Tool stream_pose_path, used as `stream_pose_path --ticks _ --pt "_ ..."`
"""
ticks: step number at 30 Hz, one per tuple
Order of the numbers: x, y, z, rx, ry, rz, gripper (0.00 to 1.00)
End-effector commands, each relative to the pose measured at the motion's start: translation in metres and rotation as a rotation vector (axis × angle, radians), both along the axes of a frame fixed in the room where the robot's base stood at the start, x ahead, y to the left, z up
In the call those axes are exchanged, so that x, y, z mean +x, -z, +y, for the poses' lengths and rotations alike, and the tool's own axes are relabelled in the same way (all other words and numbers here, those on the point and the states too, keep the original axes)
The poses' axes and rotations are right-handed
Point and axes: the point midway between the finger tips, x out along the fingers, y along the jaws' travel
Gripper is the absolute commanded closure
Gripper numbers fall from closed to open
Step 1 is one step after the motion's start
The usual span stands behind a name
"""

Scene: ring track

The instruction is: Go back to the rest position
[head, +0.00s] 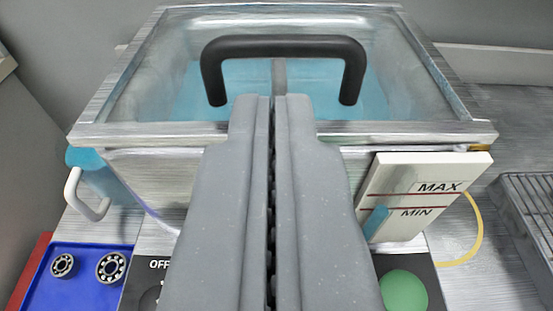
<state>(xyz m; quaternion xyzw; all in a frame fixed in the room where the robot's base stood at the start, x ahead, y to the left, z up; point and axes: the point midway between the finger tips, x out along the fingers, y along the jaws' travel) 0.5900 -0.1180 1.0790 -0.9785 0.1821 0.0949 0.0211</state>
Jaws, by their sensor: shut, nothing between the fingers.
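My gripper (272,102) is in the middle of the head view, its two grey fingers together with nothing between them. It points toward a metal tank (120,135) with blue liquid inside. A black U-shaped handle (285,46) shows just beyond the fingertips, over the tank. I cannot tell whether the fingertips touch anything. The fingers hide the middle of the tank's front wall and part of the panel below it.
A MAX/MIN level plate (420,195) is on the tank's front right. A green button (403,291) is below it. A blue tray (80,285) with two bearings lies at lower left, near a white-handled blue container (100,190). A wire rack (530,215) stands right.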

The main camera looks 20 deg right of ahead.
Motion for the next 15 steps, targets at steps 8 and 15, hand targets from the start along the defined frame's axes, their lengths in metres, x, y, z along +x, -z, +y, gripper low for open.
stream_pose_path --ticks 8,15 --pt "-0.020 0.011 0.008 -0.001 -0.002 -0.005 1.00" --pt "-0.019 0.006 0.014 0.008 -0.011 -0.005 1.00"
